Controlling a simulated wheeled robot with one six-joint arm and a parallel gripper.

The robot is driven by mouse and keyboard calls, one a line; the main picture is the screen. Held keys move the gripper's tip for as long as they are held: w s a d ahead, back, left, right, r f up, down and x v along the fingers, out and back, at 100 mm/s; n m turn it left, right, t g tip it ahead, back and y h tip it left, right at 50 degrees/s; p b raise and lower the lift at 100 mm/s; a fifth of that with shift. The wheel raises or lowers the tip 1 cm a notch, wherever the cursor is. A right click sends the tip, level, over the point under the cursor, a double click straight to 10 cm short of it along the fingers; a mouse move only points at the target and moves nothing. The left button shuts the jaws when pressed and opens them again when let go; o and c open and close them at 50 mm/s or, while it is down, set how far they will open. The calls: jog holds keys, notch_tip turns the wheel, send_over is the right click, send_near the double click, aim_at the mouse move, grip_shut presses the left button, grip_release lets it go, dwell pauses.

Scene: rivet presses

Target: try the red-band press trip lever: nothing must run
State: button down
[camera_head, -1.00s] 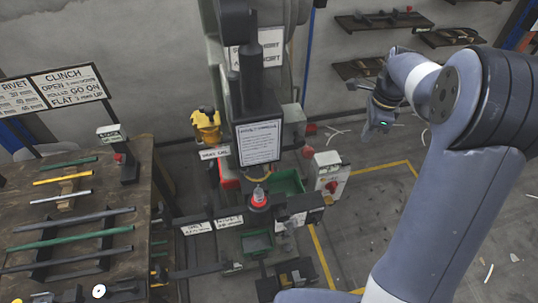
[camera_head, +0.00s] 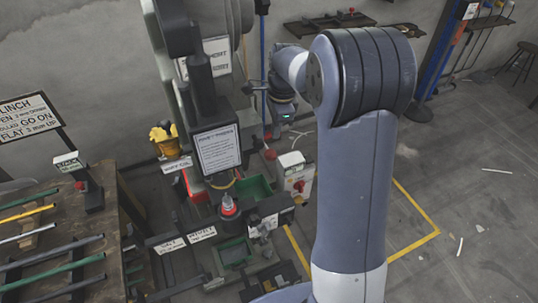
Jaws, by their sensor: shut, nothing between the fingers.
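A tall press (camera_head: 205,97) stands left of centre, with a printed sheet (camera_head: 217,150) on its front. A red part (camera_head: 197,184) shows low on its left side, and a red-ringed piece (camera_head: 229,207) stands at its working spot. I cannot pick out the trip lever for certain. My gripper (camera_head: 271,132) is behind my forearm's near end, in the air just right of the press head. It is small and dark; its fingers are shut and empty. I cannot tell whether it touches any part of the press.
A white control box (camera_head: 294,178) with a red knob stands right of the press. Green trays (camera_head: 235,253) sit at its foot. A bench (camera_head: 110,205) with rods is at left. Wall shelves (camera_head: 330,24) are behind. The floor at right is mostly clear.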

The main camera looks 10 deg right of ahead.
aim_at(274, 151)
jog(key=shift+a+f+b, duration=0.15)
jog(key=shift+f+b, duration=1.3)
jog(key=shift+f, duration=0.3)
jog(key=shift+a+f+b, duration=0.15)
jog(key=shift+f+b, duration=1.3)
jog(key=shift+f, duration=0.25)
jog(key=shift+f+b, duration=1.2)
jog(key=shift+f, duration=1.05)
jog(key=d, duration=0.1)
jog(key=d+r+p, duration=0.1)
jog(key=d, duration=0.1)
jog(key=shift+r, duration=0.1)
